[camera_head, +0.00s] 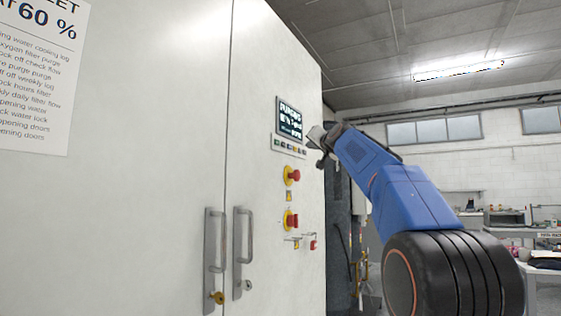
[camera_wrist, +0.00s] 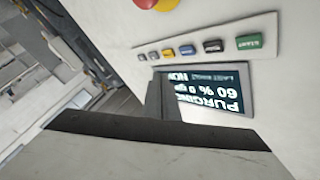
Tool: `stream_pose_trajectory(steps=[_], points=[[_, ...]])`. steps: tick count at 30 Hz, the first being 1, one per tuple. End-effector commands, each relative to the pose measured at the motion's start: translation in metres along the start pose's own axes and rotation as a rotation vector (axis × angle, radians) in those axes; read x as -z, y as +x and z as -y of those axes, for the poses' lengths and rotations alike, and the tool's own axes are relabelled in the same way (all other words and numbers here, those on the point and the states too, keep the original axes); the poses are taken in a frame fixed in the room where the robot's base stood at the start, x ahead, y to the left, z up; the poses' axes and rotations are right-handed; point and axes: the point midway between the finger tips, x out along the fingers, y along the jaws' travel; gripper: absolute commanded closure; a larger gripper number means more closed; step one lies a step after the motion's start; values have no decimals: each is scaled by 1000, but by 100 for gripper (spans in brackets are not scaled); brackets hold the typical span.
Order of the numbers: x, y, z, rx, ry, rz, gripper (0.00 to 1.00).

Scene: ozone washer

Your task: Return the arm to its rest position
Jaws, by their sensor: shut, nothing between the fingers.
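My gripper (camera_head: 315,137) is at the end of my blue arm (camera_head: 372,165), which reaches up and left toward the control panel. The fingers are shut with nothing between them; they also show in the wrist view (camera_wrist: 161,98). The lit display (camera_head: 289,119) is just left of the fingertips in the head view. In the wrist view the display (camera_wrist: 225,95) appears upside down, reads "PURGING" and "60 %", and is partly hidden by the gripper. A row of small buttons (camera_wrist: 188,50) lies beside it, with a green one (camera_wrist: 250,41) at the right end. Touching cannot be judged.
The white cabinet (camera_head: 175,120) fills the left, with door handles (camera_head: 240,240) low on it. A bench with equipment (camera_head: 505,218) stands far right. Open air surrounds the arm on its upper right.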

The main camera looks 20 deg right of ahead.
Motion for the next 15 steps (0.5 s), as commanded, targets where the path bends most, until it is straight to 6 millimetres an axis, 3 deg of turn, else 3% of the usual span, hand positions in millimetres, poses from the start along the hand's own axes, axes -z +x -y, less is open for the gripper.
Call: stream_pose_trajectory(steps=[8, 11, 15], points=[[-6, -4, 1, -3, -4, 13, 100], [-26, -14, 3, -14, -17, 53, 100], [-76, -44, 3, -42, -55, 157, 100]])
